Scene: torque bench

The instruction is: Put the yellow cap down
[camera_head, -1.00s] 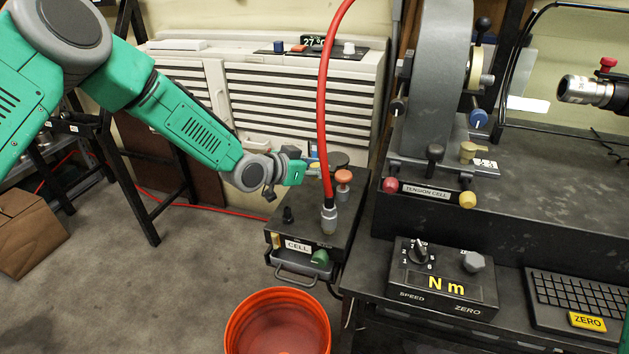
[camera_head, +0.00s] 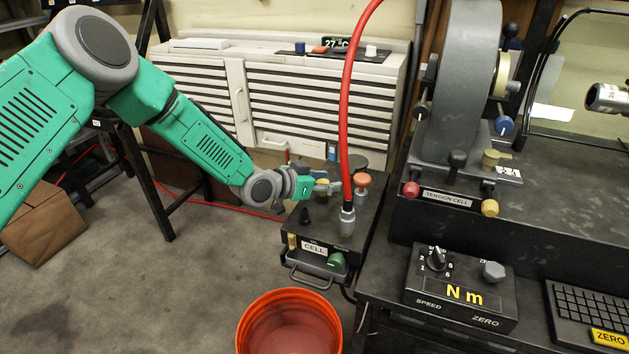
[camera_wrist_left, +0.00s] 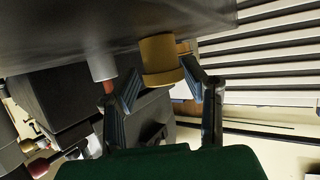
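The yellow cap (camera_wrist_left: 160,60) is between my left gripper's fingertips in the left wrist view, its wide rim toward me. Its far end is at or very near the dark surface; I cannot tell if it touches. My left gripper (camera_wrist_left: 160,75) appears shut on it, with both blue-lined pads against its sides. In the head view my left gripper (camera_head: 306,187) is over the back left of the black CELL box (camera_head: 317,246), and the cap (camera_head: 321,187) shows partly at its fingertips. My right gripper is not in view.
A red hose (camera_head: 346,110) rises from a metal fitting on the box, right of my gripper. An orange knob (camera_head: 363,180) stands behind the fitting. An orange bucket (camera_head: 290,325) stands in front. A white drawer cabinet (camera_head: 300,100) is behind.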

